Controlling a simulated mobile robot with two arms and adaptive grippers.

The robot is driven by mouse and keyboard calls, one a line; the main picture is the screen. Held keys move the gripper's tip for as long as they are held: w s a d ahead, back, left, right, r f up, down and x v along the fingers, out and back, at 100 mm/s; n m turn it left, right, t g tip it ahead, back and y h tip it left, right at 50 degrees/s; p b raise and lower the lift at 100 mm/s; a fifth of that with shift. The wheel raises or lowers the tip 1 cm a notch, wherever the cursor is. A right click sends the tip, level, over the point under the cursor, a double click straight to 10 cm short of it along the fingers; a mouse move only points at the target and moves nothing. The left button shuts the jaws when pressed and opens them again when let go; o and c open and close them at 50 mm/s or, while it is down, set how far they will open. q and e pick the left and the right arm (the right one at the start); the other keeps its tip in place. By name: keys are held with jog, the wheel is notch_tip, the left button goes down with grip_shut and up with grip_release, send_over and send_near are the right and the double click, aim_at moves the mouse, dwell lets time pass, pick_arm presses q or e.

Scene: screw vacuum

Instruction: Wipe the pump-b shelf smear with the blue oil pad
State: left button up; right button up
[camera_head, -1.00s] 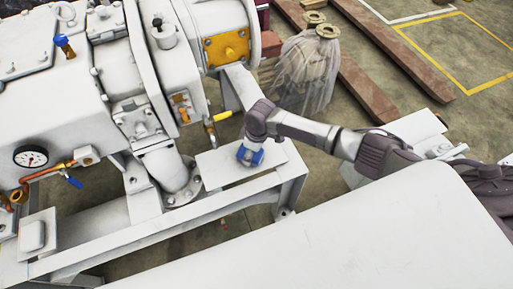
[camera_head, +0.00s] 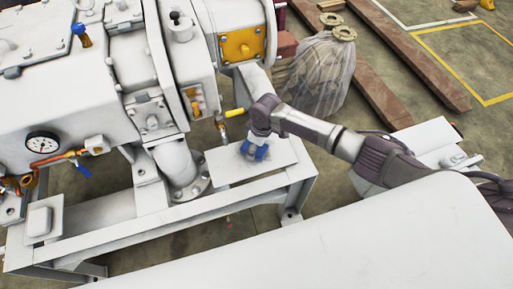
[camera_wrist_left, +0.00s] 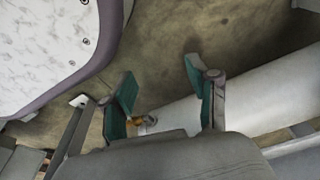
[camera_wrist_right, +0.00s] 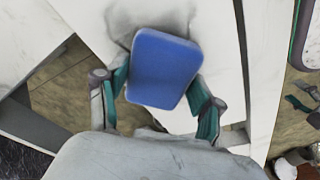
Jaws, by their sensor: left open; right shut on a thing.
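The blue oil pad (camera_wrist_right: 162,68) is held between the fingers of my right gripper (camera_wrist_right: 160,98), over the white shelf (camera_wrist_right: 210,20). A dark grey smear (camera_wrist_right: 150,14) shows on the shelf just beyond the pad's far edge; the pad hides part of it. In the head view my right gripper (camera_head: 255,148) points down at the shelf (camera_head: 280,152) beside the pump, and the pad is mostly hidden by it. Whether the pad touches the shelf is hard to tell. My left gripper (camera_wrist_left: 160,95) is open and empty, seen only in the left wrist view.
The white pump (camera_head: 180,165) with its pipe flange stands left of the shelf. A yellow-handled valve (camera_head: 234,112) sits close to my right gripper. A large white surface (camera_head: 350,235) fills the front.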

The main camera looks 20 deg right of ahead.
aim_at(267, 144)
jog(key=shift+d+p, duration=0.65)
jog(key=shift+d, duration=1.3)
jog(key=shift+d+f, duration=0.1)
jog(key=shift+d, duration=1.85)
jog(key=shift+d+p, duration=0.3)
jog(key=shift+d, duration=0.65)
jog(key=shift+w+d, duration=0.15)
jog(key=shift+d, duration=0.75)
pick_arm(q)
jog(key=s+f, duration=0.4)
jog(key=shift+s+a, duration=0.15)
jog(key=shift+s, duration=0.2)
jog(key=shift+f+p, duration=0.15)
jog(key=shift+p, duration=0.15)
pick_arm(e)
jog(key=shift+a, duration=0.15)
